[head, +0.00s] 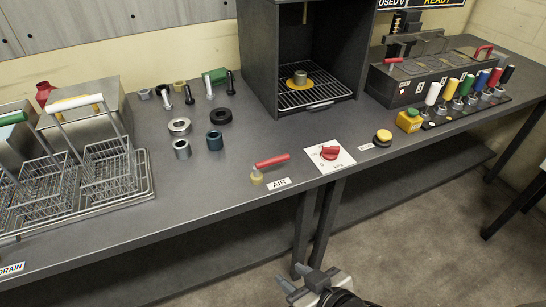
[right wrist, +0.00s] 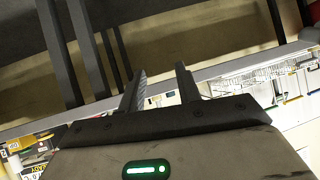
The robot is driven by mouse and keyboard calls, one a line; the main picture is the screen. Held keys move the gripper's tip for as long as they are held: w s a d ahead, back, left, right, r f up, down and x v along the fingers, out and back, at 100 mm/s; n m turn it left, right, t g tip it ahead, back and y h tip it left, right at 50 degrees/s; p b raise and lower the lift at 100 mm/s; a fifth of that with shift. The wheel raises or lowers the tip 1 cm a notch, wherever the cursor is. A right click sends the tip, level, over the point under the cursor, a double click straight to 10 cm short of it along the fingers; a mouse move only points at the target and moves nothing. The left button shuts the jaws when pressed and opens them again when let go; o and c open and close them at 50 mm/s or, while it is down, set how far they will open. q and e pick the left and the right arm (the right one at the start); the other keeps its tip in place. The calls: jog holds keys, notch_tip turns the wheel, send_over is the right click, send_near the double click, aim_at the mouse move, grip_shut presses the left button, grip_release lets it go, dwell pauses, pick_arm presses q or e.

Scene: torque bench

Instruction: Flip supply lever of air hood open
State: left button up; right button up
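The supply lever (head: 272,161) has a red handle on a brass-coloured valve body (head: 256,177). It lies near the front edge of the bench, beside a white AIR label (head: 279,184), its handle pointing right and slightly back. The air hood (head: 263,50), a dark open-fronted box with a wire rack inside, stands behind it. My right gripper (head: 294,277) is low in the head view, in front of the bench and well apart from the lever. Its two fingers (right wrist: 160,72) are spread with nothing between them in the right wrist view. My left gripper is not in view.
A red knob on a white plate (head: 342,161) sits right of the lever. A yellow-topped button (head: 383,136) and several coloured levers are farther right. Rings and bolts stand behind left; wire baskets (head: 109,168) are at left. The bench front edge and legs (head: 304,225) lie near my right gripper.

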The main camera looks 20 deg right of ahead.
jog(key=c, duration=0.5)
jog(key=shift+w+a+m, duration=0.2)
jog(key=shift+w+m, duration=0.1)
grip_shut()
pick_arm(q)
jog(key=b, duration=0.2)
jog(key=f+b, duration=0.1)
jog(key=b, duration=0.2)
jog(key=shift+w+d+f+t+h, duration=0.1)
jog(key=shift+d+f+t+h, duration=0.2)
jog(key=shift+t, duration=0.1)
pick_arm(e)
jog(key=w+d+r+m+t+h, duration=0.1)
jog(key=w+d+r+m+t, duration=0.1)
jog(key=m, duration=0.7)
jog(key=w+d+r+m+t+h, duration=0.1)
jog(key=w+d+r+m+t, duration=0.1)
jog(key=w+d+m+t, duration=0.2)
jog(key=m+t, duration=0.3)
jog(key=m, duration=0.2)
jog(key=shift+w+d+m, duration=0.3)
jog(key=shift+w+m, duration=0.1)
jog(key=shift+r, duration=0.1)
